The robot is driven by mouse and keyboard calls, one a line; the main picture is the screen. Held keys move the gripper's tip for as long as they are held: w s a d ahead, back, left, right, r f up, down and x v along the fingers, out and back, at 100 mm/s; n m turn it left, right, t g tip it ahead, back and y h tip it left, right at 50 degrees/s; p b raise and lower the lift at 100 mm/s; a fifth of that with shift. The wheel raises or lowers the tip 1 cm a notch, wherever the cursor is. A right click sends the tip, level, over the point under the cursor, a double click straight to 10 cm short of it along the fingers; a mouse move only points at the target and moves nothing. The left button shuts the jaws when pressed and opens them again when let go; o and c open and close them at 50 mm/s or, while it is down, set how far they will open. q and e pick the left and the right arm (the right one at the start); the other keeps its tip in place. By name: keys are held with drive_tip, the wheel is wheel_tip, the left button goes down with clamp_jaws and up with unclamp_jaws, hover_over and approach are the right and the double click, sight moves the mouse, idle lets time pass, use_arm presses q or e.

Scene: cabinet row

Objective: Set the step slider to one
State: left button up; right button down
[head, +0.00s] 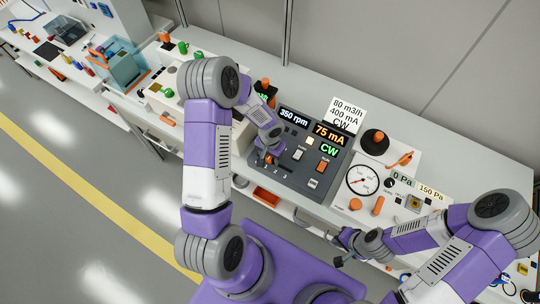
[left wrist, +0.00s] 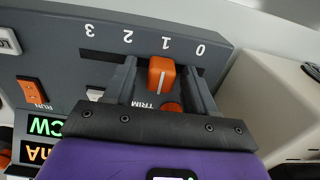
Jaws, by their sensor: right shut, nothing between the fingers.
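The step slider (left wrist: 162,74) is an orange block with a white line, in a dark slot on the grey control panel (head: 288,180). In the left wrist view the labels 0 to 3 are upside down, and the slider stands by the 1. My left gripper (head: 268,157) is over the panel's left part; in the left wrist view its open fingers (left wrist: 162,80) stand on both sides of the slider, with a gap visible on each side. In the head view the arm hides most of the slider. My right gripper (head: 344,250) is shut and empty, in front of the counter.
An orange TRIM knob (left wrist: 171,107) lies close to the slider, partly hidden by my gripper. An orange RUN switch (left wrist: 33,92) and lit displays (head: 330,133) are on the same panel. A gauge panel (head: 384,162) stands to the right; a white note (head: 345,113) stands behind.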

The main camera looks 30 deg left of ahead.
use_arm(q)
wheel_tip(320, 180, up, 8)
drive_tip(key=shift+f+p, duration=0.2)
drive_tip(key=shift+p, duration=0.4)
use_arm(e)
drive_tip(key=shift+r, duration=0.55)
